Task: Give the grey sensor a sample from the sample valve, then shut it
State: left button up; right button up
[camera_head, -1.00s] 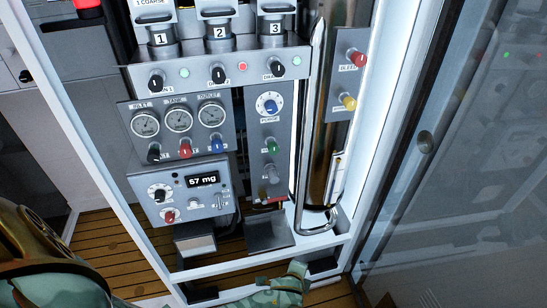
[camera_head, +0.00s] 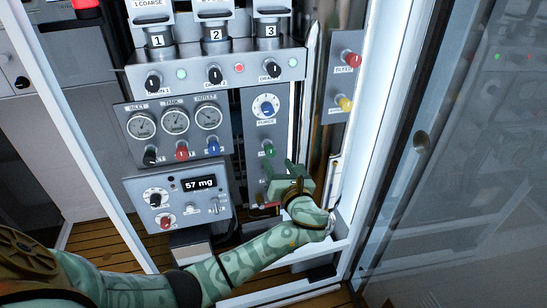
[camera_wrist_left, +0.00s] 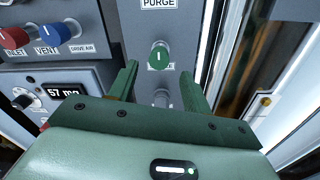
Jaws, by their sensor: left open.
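My left gripper (camera_head: 282,168) is open in front of the narrow middle panel, its fingers pointing at it. I cannot read which knob is the sample valve. The readout box (camera_head: 180,195) shows 57 mg and carries black, red and grey controls. I cannot identify the grey sensor for sure. My right gripper is not in view.
A blue dial (camera_head: 265,106) is above the green knob. Gauges (camera_head: 175,121) with black, red and blue knobs are at left. Red (camera_head: 353,60) and yellow (camera_head: 345,103) knobs are at upper right. A white frame post (camera_head: 390,120) and glass door stand at right.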

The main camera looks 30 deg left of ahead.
aim_at(272, 152)
pick_arm(q)
jog(key=b+x, duration=0.1)
jog(key=x, duration=0.4)
jog(key=shift+w+a, duration=0.25)
jog(key=shift+a, duration=0.05)
jog(key=c, duration=1)
jog(key=shift+o, duration=0.2)
